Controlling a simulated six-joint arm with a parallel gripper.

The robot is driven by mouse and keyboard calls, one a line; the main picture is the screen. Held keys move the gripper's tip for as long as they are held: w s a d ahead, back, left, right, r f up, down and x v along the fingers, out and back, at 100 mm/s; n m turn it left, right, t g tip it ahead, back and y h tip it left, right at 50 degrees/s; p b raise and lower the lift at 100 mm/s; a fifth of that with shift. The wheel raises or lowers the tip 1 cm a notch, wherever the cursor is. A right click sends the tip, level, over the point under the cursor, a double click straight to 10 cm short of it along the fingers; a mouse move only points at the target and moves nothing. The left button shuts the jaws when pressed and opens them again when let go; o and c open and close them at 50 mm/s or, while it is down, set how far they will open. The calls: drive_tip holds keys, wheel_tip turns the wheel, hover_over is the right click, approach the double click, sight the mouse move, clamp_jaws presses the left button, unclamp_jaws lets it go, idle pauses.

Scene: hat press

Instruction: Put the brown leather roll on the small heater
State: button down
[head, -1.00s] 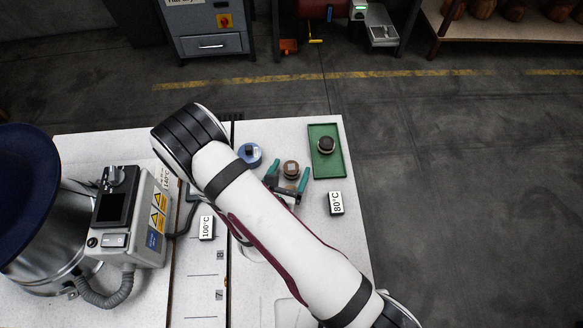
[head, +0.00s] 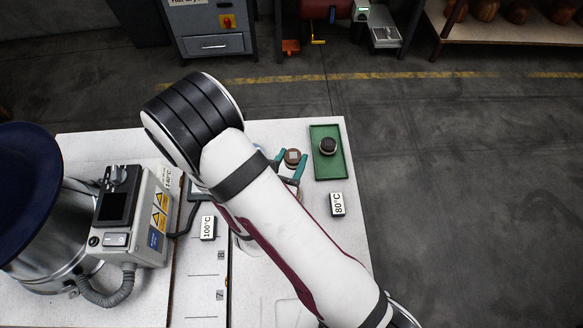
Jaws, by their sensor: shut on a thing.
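The brown leather roll (head: 292,157), a short round piece with a paler square on top, sits between the teal fingers of my gripper (head: 291,159) near the far edge of the table in the head view. My gripper is shut on it. Its underside is hidden, so its height over the table cannot be told. A dark flat device (head: 199,192) shows partly beside my arm, above the 100°C label (head: 208,228). Most of it is hidden, and I cannot tell whether it is the small heater.
A green tray (head: 328,173) with a black roll (head: 328,146) lies right of my gripper, above the 80°C label (head: 337,204). The large hat press control box (head: 135,215) and a blue hat (head: 25,185) stand left. My arm covers the table's middle.

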sight(290, 160)
wheel_tip(290, 160, up, 4)
drive_tip(key=shift+r, duration=0.1)
drive_tip(key=shift+a, duration=0.1)
drive_tip(key=a+n+g+y, duration=0.3)
drive_tip(key=a+n+y, duration=1.05)
drive_tip(key=a, duration=0.55)
drive_tip(key=shift+y, duration=0.45)
drive_tip(key=f, duration=0.5)
drive_tip(key=s+f, duration=0.1)
drive_tip(key=f, duration=0.1)
drive_tip(key=shift+s+a+f, duration=0.1)
drive_tip(key=shift+a+f, duration=0.3)
